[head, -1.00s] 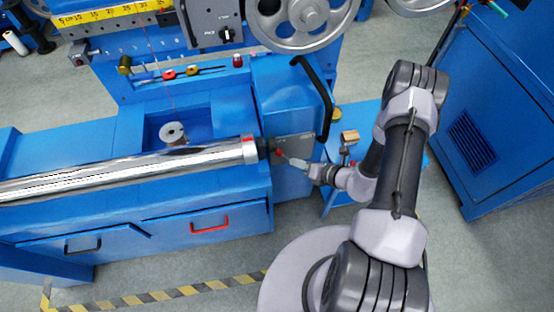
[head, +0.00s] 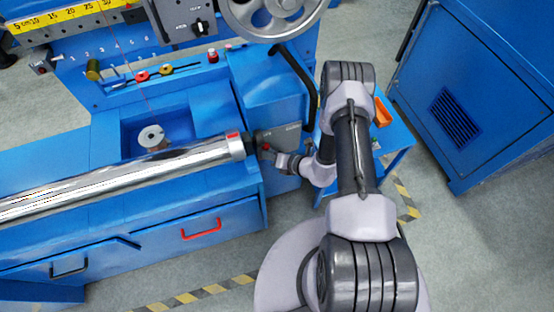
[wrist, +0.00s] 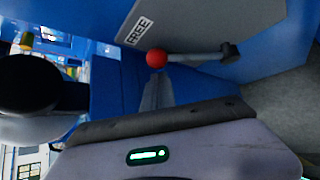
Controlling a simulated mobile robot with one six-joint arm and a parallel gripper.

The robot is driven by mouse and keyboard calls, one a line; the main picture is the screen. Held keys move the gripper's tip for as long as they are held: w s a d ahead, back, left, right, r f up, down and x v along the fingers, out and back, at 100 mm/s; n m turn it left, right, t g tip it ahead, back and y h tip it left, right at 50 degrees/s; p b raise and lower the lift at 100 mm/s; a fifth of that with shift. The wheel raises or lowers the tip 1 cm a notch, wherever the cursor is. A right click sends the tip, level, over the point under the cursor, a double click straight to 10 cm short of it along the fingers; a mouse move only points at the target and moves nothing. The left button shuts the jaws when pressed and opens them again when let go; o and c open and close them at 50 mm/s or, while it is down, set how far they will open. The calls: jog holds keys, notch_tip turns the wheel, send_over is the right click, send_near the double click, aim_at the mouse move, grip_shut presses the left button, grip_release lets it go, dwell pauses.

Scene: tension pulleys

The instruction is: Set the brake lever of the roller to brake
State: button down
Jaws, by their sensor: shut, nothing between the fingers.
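The brake lever (wrist: 195,58) shows in the wrist view as a grey rod with a red ball knob (wrist: 156,58) at its left end and a pivot at its right. The knob lies beside a white label reading FREE (wrist: 139,31). My gripper (wrist: 157,78) is shut and empty, its tips right at the knob; I cannot tell if they touch. In the head view, the chrome roller (head: 120,178) lies across the blue machine. My gripper (head: 272,155) is at the roller's right end, by the red knob (head: 266,147), partly hidden by my wrist.
A grey handwheel (head: 275,12) and a black curved handle (head: 306,85) are above the lever area. A small blue table (head: 398,140) with an orange item (head: 382,112) stands behind my arm. A blue cabinet (head: 480,90) is at the right. Floor shows between them.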

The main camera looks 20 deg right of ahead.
jog(key=shift+w+a+f, duration=0.35)
jog(key=shift+w, duration=0.2)
jog(key=shift+d, duration=0.15)
